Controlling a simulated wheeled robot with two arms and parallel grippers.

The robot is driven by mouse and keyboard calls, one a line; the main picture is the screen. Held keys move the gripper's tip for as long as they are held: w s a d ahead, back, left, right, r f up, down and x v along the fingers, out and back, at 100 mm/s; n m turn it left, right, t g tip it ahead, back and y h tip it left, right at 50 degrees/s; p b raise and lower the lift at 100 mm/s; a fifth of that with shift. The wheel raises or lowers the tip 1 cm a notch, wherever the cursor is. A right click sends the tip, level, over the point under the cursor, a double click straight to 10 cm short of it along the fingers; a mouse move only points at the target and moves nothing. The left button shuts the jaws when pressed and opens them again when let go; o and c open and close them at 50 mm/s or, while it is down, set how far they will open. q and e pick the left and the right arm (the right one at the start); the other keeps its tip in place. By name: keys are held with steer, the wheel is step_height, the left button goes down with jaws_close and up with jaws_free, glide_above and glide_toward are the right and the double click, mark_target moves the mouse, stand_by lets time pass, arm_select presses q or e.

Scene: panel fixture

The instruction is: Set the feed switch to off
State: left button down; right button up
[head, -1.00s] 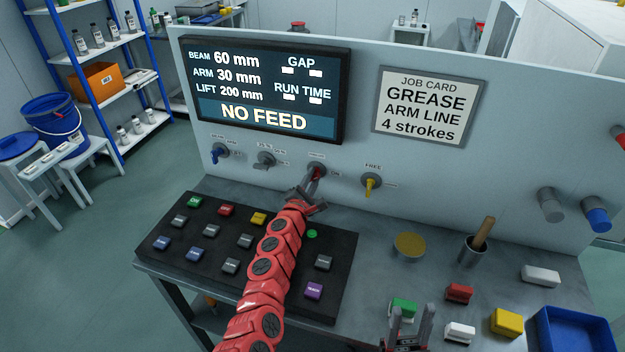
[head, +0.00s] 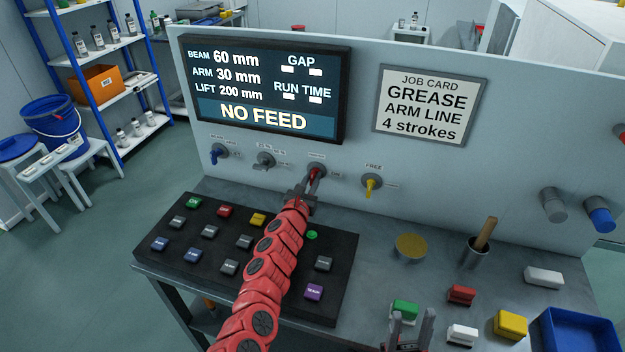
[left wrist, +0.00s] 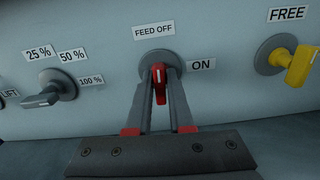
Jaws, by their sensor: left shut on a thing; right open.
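The feed switch is a red lever (left wrist: 159,83) on a round grey base, with a FEED OFF label above and an ON label to its right. It also shows in the head view (head: 315,173). My left gripper (head: 313,180) reaches up to the panel and is shut on the red lever, one finger on each side, as the left wrist view (left wrist: 160,92) shows. The fingers partly hide the lever's sides. The display (head: 262,90) reads NO FEED. My right gripper (head: 412,318) is open at the bottom edge of the head view, apart from the panel.
A grey switch (left wrist: 48,93) stands left of the lever and a yellow FREE switch (left wrist: 295,66) right of it. Below are a black button board (head: 335,250), a cup with a wooden handle (head: 478,250), several coloured blocks and a blue tray (head: 575,330).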

arm_select(q)
steer(key=shift+n, duration=0.4)
steer(key=c, duration=0.9)
jaws_free()
